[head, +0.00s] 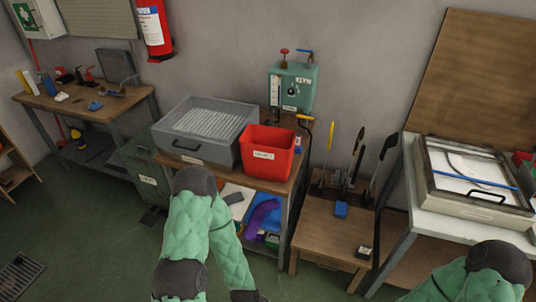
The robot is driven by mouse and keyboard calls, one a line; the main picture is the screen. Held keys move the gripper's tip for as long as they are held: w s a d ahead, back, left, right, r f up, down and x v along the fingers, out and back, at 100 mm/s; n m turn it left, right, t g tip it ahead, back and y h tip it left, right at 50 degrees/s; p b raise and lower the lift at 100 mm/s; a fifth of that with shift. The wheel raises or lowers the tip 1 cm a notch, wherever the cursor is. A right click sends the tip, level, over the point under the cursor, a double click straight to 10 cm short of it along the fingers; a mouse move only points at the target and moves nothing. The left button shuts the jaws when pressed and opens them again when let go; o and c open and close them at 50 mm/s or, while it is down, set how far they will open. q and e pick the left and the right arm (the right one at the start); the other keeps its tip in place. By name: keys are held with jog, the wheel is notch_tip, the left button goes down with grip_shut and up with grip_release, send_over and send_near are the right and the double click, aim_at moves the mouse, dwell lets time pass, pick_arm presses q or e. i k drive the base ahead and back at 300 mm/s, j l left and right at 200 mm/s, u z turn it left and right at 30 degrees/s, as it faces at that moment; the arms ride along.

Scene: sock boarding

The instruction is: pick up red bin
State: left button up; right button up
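The red bin (268,152) is an open-topped box with a white label on its front. It stands upright on the wooden top of a small bench, right beside a grey tray. Nothing of mine touches it. My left arm, in a green quilted sleeve, rises from the bottom edge in front of the bench and bends back down. Its dark wrist end is cut off at the bottom edge, so the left gripper is out of the picture. My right arm shows only at the bottom right corner, and its gripper is also out of the picture.
The grey tray (207,130) sits left of the bin. A green box with gauges (293,88) is behind it. A lower wooden stand (325,228) holds upright tools to the right. A white table (440,228) bears a framed case. Green floor lies open at left.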

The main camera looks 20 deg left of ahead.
aim_at(267, 152)
jog(key=i+l, duration=0.4)
jog(key=i, duration=0.15)
jog(key=i+l+u, duration=0.15)
jog(key=i+l, duration=0.25)
jog(key=i, duration=0.15)
